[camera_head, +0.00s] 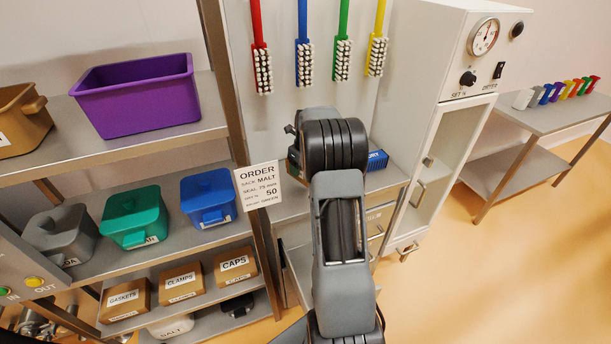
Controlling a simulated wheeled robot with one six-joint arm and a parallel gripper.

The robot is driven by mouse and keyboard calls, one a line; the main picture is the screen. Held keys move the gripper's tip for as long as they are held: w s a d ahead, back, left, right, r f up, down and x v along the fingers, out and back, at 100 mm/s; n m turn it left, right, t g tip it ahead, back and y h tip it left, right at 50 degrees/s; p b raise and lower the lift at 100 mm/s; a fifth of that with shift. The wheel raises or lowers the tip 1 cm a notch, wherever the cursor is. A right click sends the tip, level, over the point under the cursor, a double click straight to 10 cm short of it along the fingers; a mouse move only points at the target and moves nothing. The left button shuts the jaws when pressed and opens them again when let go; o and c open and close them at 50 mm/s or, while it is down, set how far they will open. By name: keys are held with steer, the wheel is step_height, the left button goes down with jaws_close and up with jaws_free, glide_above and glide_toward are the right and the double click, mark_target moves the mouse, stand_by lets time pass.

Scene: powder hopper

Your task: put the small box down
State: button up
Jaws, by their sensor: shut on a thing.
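My arm rises from the bottom middle and its dark upper joint blocks the view of my gripper, so the fingers and anything between them are hidden. A small blue box (377,161) with white lettering, partly readable as "DRY", shows just right of that joint. Its left part is hidden behind my arm, and I cannot tell whether it rests on the grey counter (388,178) or is held. A small dark, brownish thing (293,163) peeks out left of the joint, too covered to identify.
An order card (258,185) stands left of my arm. Shelves at left hold a purple bin (137,97), lidded tubs and labelled cartons (181,282). Coloured brushes (303,62) hang behind. A white dryer cabinet (437,130) stands at right, with open floor (500,270) beyond.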

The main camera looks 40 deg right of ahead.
steer(key=shift+s+d+f, duration=0.1)
steer(key=shift+d+f, duration=0.1)
steer(key=shift+f, duration=0.35)
steer(key=shift+a+f+p, duration=0.1)
steer(key=shift+f+p, duration=0.25)
steer(key=shift+f, duration=1.55)
steer(key=shift+f, duration=0.2)
steer(key=o, duration=1)
steer(key=r, duration=0.4)
steer(key=s+r+b, duration=0.1)
steer(key=r, duration=0.7)
steer(key=shift+s+r, duration=0.15)
steer(key=shift+s, duration=0.25)
